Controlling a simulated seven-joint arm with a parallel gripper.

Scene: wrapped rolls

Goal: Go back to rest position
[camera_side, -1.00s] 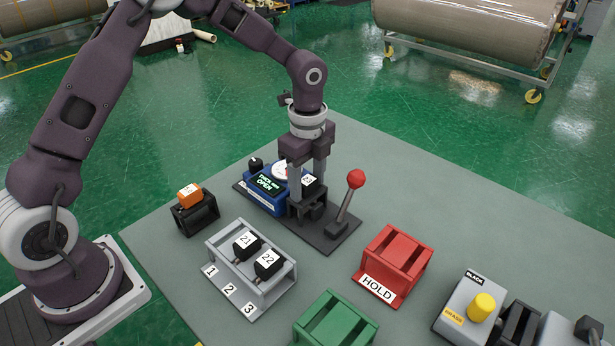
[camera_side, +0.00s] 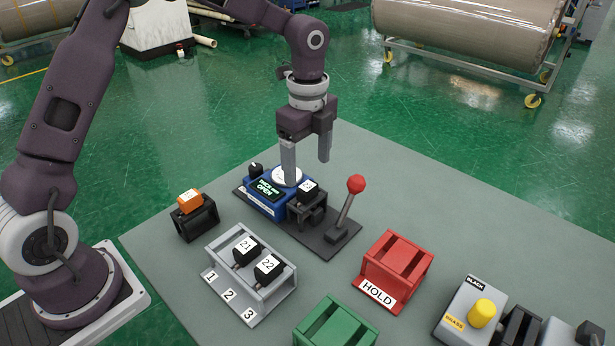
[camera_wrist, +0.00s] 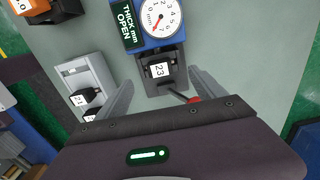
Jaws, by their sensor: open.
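My gripper (camera_side: 307,163) is open and empty, raised above the blue thickness gauge (camera_side: 266,188), whose screen reads "THICK mm OPEN". A black block labelled 23 (camera_side: 308,190) sits in the dark holder beside the gauge dial, below and apart from my fingers. In the wrist view block 23 (camera_wrist: 159,70) lies just beyond my open fingers (camera_wrist: 160,88), in front of the dial (camera_wrist: 158,16). The dial's red needle points near 0.
A red-knobbed lever (camera_side: 356,184) stands right of the gauge. A grey rack (camera_side: 236,297) holds blocks 21 (camera_side: 246,246) and 22 (camera_side: 268,267). An orange block (camera_side: 190,200) sits on a black stand. A red HOLD stand (camera_side: 398,262) and green stand (camera_side: 335,325) are nearby.

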